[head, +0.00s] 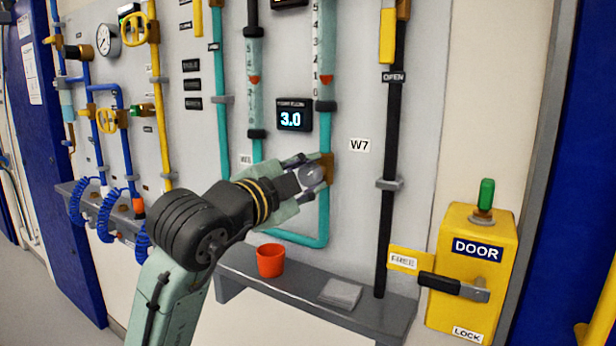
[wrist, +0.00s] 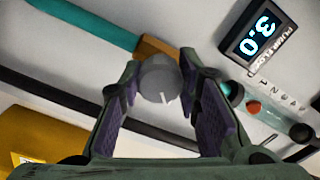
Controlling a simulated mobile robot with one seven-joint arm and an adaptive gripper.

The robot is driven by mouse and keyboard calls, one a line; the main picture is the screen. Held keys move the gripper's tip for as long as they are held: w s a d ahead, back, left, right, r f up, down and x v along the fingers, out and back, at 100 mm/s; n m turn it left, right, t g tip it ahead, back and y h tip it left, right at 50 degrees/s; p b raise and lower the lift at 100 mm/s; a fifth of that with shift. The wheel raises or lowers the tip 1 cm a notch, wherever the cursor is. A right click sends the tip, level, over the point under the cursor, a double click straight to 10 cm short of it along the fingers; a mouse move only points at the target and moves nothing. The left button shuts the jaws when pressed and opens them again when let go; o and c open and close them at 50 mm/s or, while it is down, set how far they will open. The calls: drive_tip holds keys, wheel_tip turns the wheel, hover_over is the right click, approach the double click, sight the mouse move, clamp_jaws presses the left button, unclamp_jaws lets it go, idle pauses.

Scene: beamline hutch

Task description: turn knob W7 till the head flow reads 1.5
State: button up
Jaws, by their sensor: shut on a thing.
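Knob W7 (head: 311,174) is a grey round knob on the brass fitting (head: 327,166) of the teal pipe, left of the W7 label (head: 360,145). My gripper (head: 309,173) is shut on it, one finger on each side. In the wrist view the knob (wrist: 157,82) sits between the purple pads of my gripper (wrist: 160,72), with a white pointer mark near its lower edge. The dark flow display (head: 294,115) reads 3.0; it shows upside down in the wrist view (wrist: 258,35).
A grey shelf (head: 262,293) below bears an orange cup (head: 270,260) and a folded grey cloth (head: 341,293). A black vertical pipe (head: 391,148) runs right of the knob. A yellow door-lock box (head: 470,270) with a black handle stands at the right.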

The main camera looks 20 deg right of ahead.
drive_tip(key=o, duration=1.2)
drive_tip(key=v, duration=1.2)
